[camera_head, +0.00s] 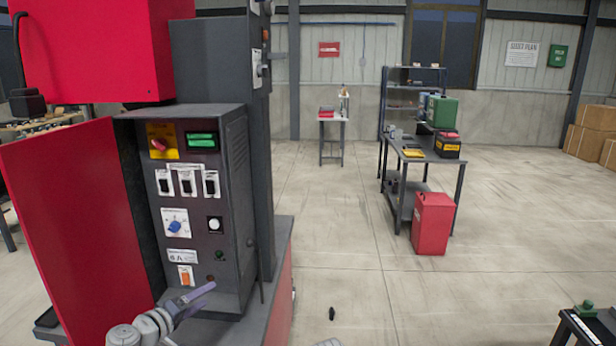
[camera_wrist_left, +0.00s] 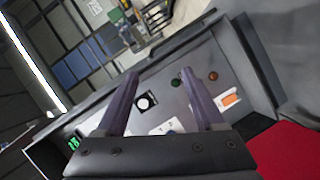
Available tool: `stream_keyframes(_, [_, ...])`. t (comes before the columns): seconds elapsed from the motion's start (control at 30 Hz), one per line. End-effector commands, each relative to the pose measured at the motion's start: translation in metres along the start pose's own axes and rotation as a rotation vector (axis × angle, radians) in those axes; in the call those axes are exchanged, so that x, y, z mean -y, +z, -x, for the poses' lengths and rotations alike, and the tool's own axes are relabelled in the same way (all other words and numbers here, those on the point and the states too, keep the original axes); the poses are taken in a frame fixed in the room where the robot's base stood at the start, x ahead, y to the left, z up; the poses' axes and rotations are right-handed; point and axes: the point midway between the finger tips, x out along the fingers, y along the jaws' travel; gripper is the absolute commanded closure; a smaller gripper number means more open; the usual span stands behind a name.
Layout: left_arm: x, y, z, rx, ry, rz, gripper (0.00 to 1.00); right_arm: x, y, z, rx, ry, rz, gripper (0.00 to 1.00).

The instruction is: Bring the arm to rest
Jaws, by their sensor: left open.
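My left gripper (camera_head: 198,297) is at the lower left in the head view, in front of the bottom part of a dark control box. In the left wrist view its two purple-grey fingers (camera_wrist_left: 160,82) are spread apart with nothing between them. Behind them is the panel face (camera_wrist_left: 195,100), with a round white button (camera_wrist_left: 147,101) and an orange rocker (camera_wrist_left: 231,99). Whether a finger touches the panel cannot be told. My right gripper is not in view.
The control box (camera_head: 238,200) also bears a blue knob (camera_head: 175,226) and a green display (camera_head: 201,140). A red panel (camera_head: 75,230) stands left of it. A workbench (camera_head: 425,150) and a red bin (camera_head: 432,222) stand farther back right. The floor (camera_head: 330,240) between is mostly clear.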

Motion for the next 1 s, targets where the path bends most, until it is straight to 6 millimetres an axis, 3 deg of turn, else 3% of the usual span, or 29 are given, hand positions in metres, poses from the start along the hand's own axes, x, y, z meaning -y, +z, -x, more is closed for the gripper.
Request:
stream_keyframes(0.1, [-0.005, 0.073, -0.025, 0.205, -0.065, -0.096, 0.3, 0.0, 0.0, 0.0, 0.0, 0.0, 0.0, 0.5])
stream_keyframes(0.23, [0.001, 0.168, -0.036, 0.485, -0.187, -0.243, 0.3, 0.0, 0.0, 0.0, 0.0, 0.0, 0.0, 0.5])
stream_keyframes(0.3, [0.008, 0.216, -0.032, 0.635, -0.272, -0.334, 0.3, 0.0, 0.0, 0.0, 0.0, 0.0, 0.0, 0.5])
stream_keyframes(0.4, [0.022, 0.27, -0.015, 0.822, -0.407, -0.467, 0.3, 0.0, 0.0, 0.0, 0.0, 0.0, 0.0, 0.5])
stream_keyframes(0.5, [0.035, 0.306, 0.006, 0.965, -0.552, -0.599, 0.3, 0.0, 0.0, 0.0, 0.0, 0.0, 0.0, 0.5])
stream_keyframes(0.6, [0.043, 0.325, 0.028, 1.061, -0.687, -0.715, 0.3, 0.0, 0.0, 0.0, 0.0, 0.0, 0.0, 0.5])
stream_keyframes(0.73, [0.048, 0.333, 0.048, 1.123, -0.823, -0.825, 0.3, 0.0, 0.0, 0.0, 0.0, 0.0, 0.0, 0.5])
stream_keyframes(1.0, [0.05, 0.334, 0.061, 1.147, -0.923, -0.898, 0.3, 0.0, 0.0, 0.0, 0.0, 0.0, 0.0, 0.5])
